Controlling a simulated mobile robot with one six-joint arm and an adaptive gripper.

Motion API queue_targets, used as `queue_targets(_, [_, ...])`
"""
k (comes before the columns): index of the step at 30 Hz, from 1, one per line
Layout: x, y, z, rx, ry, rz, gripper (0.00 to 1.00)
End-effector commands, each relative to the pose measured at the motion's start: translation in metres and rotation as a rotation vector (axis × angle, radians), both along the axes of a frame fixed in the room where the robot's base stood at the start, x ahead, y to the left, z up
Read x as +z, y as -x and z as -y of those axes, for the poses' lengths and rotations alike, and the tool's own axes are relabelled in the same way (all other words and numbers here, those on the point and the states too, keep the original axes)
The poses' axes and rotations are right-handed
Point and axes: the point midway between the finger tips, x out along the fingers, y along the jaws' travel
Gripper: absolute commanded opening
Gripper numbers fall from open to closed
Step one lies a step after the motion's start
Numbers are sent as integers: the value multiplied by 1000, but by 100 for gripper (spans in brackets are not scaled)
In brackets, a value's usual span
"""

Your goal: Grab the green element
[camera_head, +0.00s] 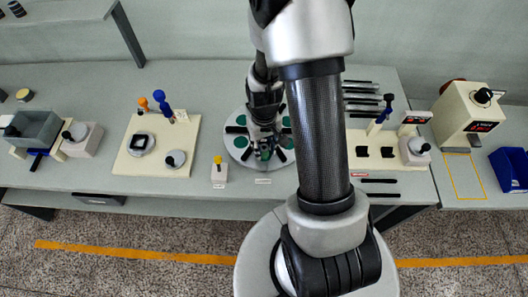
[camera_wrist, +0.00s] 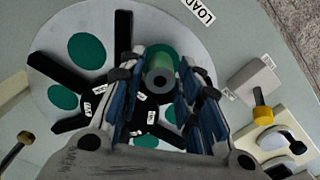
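The green element (camera_wrist: 160,68) is a short green cylinder with a grey, hollow core. It stands near the edge of a round grey plate (camera_wrist: 45,65) that carries a black spoked hub and flat green circles (camera_wrist: 87,50). My gripper (camera_wrist: 165,85) has its blue-padded fingers apart, one on each side of the green element; contact with it cannot be made out. In the head view my gripper (camera_head: 264,143) is low over the front part of the plate (camera_head: 238,150), with a bit of the green element (camera_head: 265,155) showing below it.
A small pale block with a yellow knob (camera_head: 218,171) stands left of the plate. A cream board (camera_head: 130,165) with knobs lies farther left. Black rods (camera_head: 362,98) and a board with a blue-knobbed lever (camera_head: 386,108) are on the right. A blue bin (camera_head: 510,170) stands far right.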

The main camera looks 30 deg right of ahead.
Motion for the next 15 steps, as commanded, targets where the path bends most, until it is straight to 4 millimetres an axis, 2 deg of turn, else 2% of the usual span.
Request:
queue_targets(3, [-8, 0, 0, -1, 1, 1, 31])
queue_targets(10, [-8, 0, 0, -1, 1, 2, 30])
queue_targets(15, [-7, 0, 0, -1, 1, 2, 19])
